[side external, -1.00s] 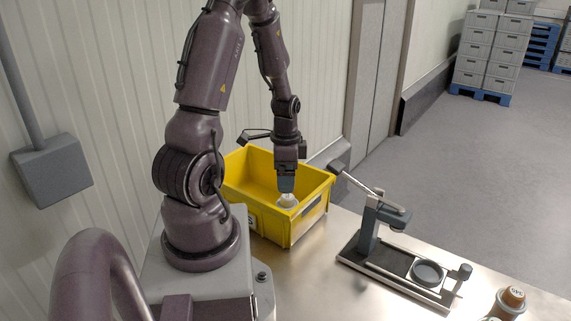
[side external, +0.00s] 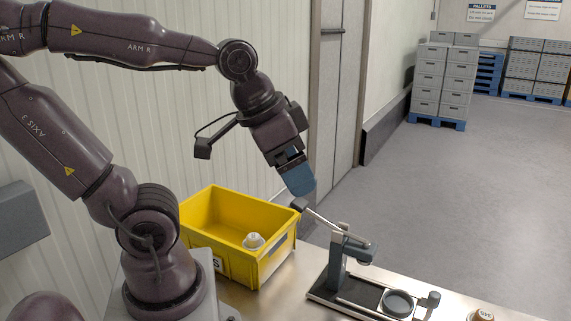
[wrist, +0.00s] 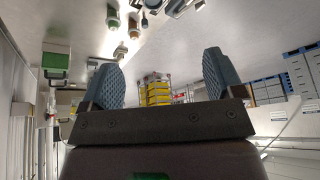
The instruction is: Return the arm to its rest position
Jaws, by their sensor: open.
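My gripper (side external: 299,182) is raised clear of the bench, to the upper right of the yellow bin (side external: 226,261). My arm is bent at the elbow, and the gripper tilts down to the right in the side view. In the wrist view the two blue-grey fingers (wrist: 162,72) stand wide apart with nothing between them. A small white rounded item (side external: 253,241) lies inside the yellow bin, apart from my gripper.
A lever press (side external: 338,266) with a dark base stands on the metal bench right of the bin. Grey crates (side external: 443,82) stand on a blue pallet far back. A ribbed wall (side external: 262,35) runs behind the arm.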

